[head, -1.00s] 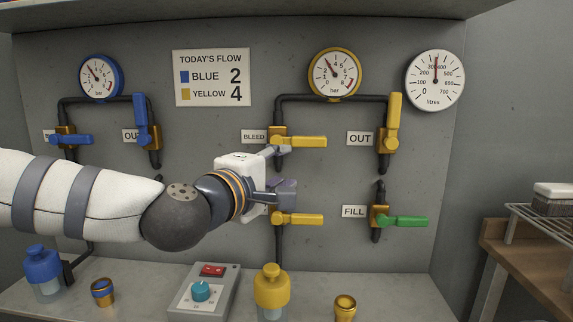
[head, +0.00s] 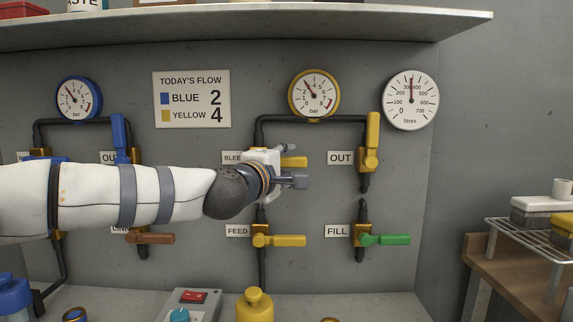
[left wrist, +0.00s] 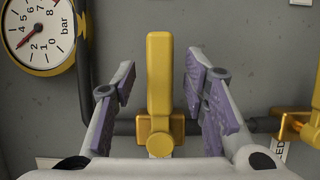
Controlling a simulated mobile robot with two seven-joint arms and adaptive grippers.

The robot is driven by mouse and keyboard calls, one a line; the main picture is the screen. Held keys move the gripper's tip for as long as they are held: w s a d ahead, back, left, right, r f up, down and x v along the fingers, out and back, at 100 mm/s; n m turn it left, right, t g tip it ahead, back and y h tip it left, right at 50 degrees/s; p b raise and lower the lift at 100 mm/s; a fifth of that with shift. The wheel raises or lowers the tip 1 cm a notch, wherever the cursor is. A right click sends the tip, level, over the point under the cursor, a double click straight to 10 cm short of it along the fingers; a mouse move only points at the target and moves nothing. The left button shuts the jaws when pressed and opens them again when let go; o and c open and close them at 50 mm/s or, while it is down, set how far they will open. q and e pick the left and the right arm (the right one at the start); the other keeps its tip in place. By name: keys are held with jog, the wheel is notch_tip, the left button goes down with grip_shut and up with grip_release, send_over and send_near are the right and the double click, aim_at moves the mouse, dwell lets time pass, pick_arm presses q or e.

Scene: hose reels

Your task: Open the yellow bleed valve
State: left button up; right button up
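The yellow bleed valve handle (head: 296,162) points right in the head view, across its upright black pipe. Its label is partly covered by my left gripper (head: 294,165), which is at the valve body. In the left wrist view, turned on its side, the handle (left wrist: 160,75) stands between the two spread purple-padded fingers of my left gripper (left wrist: 163,85). Gaps show on both sides, so the fingers look apart from it. My right gripper is not in view.
The yellow feed valve (head: 278,240) is below, with the green fill handle (head: 385,240) to its right. The yellow out handle (head: 373,138) is upright at upper right. The yellow-rimmed gauge (head: 314,93) is above. A shelf (head: 300,32) overhangs the panel.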

pick_arm(q)
grip_shut()
jog(key=shift+w+n+b, duration=0.1)
jog(key=shift+n+b, duration=0.4)
jog(key=shift+b, duration=0.1)
jog(key=shift+a+r+n+t+y+b, duration=1.05)
jog(key=shift+n+b, duration=1.5)
jog(key=shift+n, duration=1)
jog(key=shift+a+r+n+t+y+b, duration=1.15)
jog(key=shift+n+b, duration=1.45)
jog(key=shift+n, duration=1)
jog(key=shift+a+r+n+t+y+b, duration=0.8)
jog(key=shift+n+y+b, duration=0.5)
jog(key=shift+n+b, duration=1.75)
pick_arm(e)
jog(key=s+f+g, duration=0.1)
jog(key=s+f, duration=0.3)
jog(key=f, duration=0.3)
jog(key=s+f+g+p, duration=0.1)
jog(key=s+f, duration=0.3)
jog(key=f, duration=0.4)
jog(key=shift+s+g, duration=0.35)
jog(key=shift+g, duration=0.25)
pick_arm(q)
jog(key=shift+a+r+n, duration=0.15)
jog(key=shift+n, duration=0.55)
